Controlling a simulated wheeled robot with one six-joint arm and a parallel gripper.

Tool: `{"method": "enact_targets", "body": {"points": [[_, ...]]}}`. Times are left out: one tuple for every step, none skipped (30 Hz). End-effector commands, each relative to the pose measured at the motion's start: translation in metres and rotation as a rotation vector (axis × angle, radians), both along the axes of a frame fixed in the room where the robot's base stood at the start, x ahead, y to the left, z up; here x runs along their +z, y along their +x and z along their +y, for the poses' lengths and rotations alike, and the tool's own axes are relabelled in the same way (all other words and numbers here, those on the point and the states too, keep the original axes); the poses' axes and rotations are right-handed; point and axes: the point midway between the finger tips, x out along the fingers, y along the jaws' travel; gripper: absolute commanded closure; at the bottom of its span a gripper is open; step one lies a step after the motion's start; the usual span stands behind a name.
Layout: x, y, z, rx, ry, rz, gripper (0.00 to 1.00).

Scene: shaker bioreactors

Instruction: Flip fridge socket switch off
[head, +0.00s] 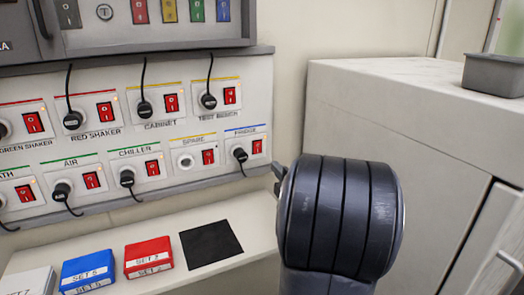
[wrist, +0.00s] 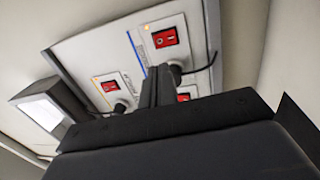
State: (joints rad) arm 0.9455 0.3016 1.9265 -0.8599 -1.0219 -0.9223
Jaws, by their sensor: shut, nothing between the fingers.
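The fridge socket's red rocker switch (head: 257,146) is at the lower right end of the wall panel, under a blue stripe, with a black plug (head: 240,154) to its left. In the wrist view the switch (wrist: 165,37) is near the top, beside the blue stripe, with the plug's cable below it. Which half of the rocker is pressed is too small to tell. My gripper (wrist: 158,78) is shut and empty, its dark fingers pointing at the panel just below the switch in the wrist view. Contact cannot be told. In the head view my wrist hides most of the fingers.
The test bench switch (head: 230,95) is above and the spare switch (head: 208,156) to the left, both close by. A shelf (head: 215,205) below holds red (head: 148,257) and blue boxes (head: 87,271). A white cabinet (head: 400,125) stands at the right, with a grey bin on top.

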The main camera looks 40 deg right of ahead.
Motion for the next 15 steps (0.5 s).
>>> {"method": "enact_targets", "body": {"points": [[0.002, 0.013, -0.001, 0.006, 0.000, 0.001, 1.00], [0.003, 0.019, -0.003, 0.005, 0.000, 0.000, 1.00], [0.004, 0.028, -0.005, 0.005, 0.001, 0.000, 1.00], [0.005, 0.034, -0.007, 0.005, 0.000, 0.000, 1.00], [0.005, 0.040, -0.008, 0.004, 0.002, 0.001, 1.00], [0.006, 0.049, -0.010, 0.004, 0.001, 0.000, 1.00], [0.008, 0.054, -0.012, 0.004, 0.000, 0.000, 1.00], [0.008, 0.060, -0.013, 0.004, 0.001, 0.001, 1.00], [0.009, 0.067, -0.015, 0.004, 0.000, 0.000, 1.00], [0.010, 0.072, -0.016, 0.003, 0.001, 0.000, 1.00], [0.010, 0.076, -0.018, 0.002, 0.001, 0.000, 1.00], [0.010, 0.082, -0.019, 0.002, 0.001, 0.001, 1.00], [0.011, 0.085, -0.019, 0.003, 0.000, 0.000, 1.00], [0.012, 0.088, -0.020, 0.002, 0.000, 0.000, 1.00], [0.012, 0.092, -0.021, 0.002, 0.001, 0.001, 1.00]]}}
